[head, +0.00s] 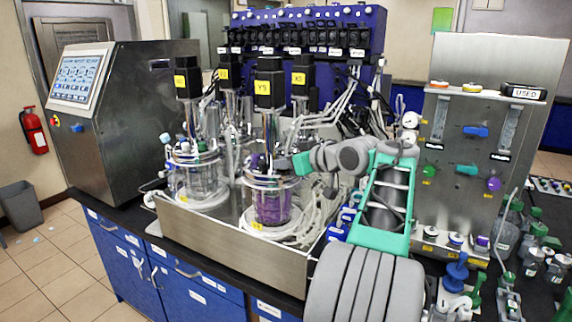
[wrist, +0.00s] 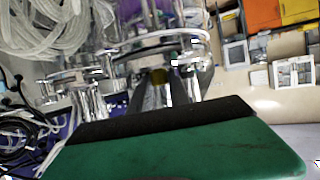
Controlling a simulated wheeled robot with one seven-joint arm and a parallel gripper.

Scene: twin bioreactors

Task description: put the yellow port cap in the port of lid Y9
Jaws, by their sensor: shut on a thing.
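The motor labelled Y9 (head: 269,82) stands above a glass vessel (head: 271,206) with purple contents, and the metal lid Y9 (head: 268,179) is on top of that vessel. My gripper (head: 284,164) is at the right side of this lid, close above its rim. In the wrist view my gripper (wrist: 172,80) is shut on a small yellow thing, the yellow port cap (wrist: 158,76), between its fingertips. A shiny lid rim lies just beyond the fingers. The cap is hidden in the head view. I cannot make out the port or whether the cap touches it.
A second glass vessel (head: 200,178) with clear contents stands to the left. Pale tubing (head: 318,205) is bundled behind and right of the vessels, inside a steel tray (head: 225,240). A steel panel (head: 480,140) with valves and a USED label stands at the right.

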